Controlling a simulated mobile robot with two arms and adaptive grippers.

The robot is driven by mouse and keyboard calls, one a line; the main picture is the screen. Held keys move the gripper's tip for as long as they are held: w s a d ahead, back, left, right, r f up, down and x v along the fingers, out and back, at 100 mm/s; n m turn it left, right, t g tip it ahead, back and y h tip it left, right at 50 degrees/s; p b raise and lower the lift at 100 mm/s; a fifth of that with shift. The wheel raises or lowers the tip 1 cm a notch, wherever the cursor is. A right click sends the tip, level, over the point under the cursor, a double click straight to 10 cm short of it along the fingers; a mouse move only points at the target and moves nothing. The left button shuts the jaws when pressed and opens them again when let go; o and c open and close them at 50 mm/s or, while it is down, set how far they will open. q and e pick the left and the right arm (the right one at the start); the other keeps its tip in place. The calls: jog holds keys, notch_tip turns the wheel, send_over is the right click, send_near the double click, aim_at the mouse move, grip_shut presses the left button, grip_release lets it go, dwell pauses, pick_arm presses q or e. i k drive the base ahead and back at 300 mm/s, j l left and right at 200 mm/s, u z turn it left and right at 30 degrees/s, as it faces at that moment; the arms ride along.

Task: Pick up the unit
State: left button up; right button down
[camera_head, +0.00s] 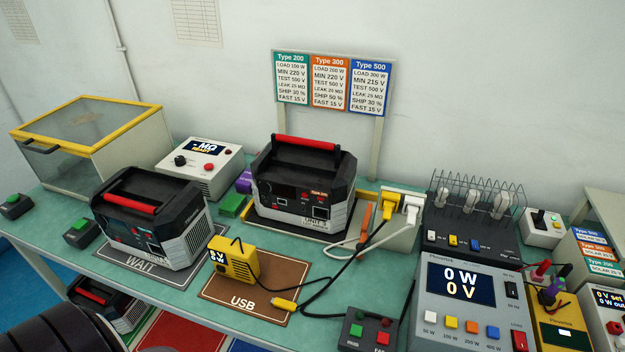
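Three black and grey power units with red handle parts are in view. One unit (150,222) sits on the dark WAIT mat (125,262) at the left of the green bench, its red-marked handle lying low on top. A second unit (303,188), with an orange label, sits at the back middle in a yellow-edged place marked UNIT, its red handle raised. A third unit (105,305) is lower down, below the bench edge at lower left, partly hidden. Neither gripper is in view. A dark ribbed part at the bottom left corner looks like my own.
A yellow meter (234,262) with cables lies on the brown USB mat (280,272). A yellow-framed clear box (90,135) stands back left. A grey power meter (462,300) and a load box with bulbs (470,225) fill the right. A green-red button box (370,331) is in front.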

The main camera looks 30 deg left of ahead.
aim_at(280, 180)
jog(key=k+j+u, duration=0.15)
jog(key=j+u, duration=0.3)
jog(key=k+j+u, duration=0.1)
jog(key=j+u, duration=0.15)
jog(key=u, duration=0.15)
jog(key=j+u, duration=0.45)
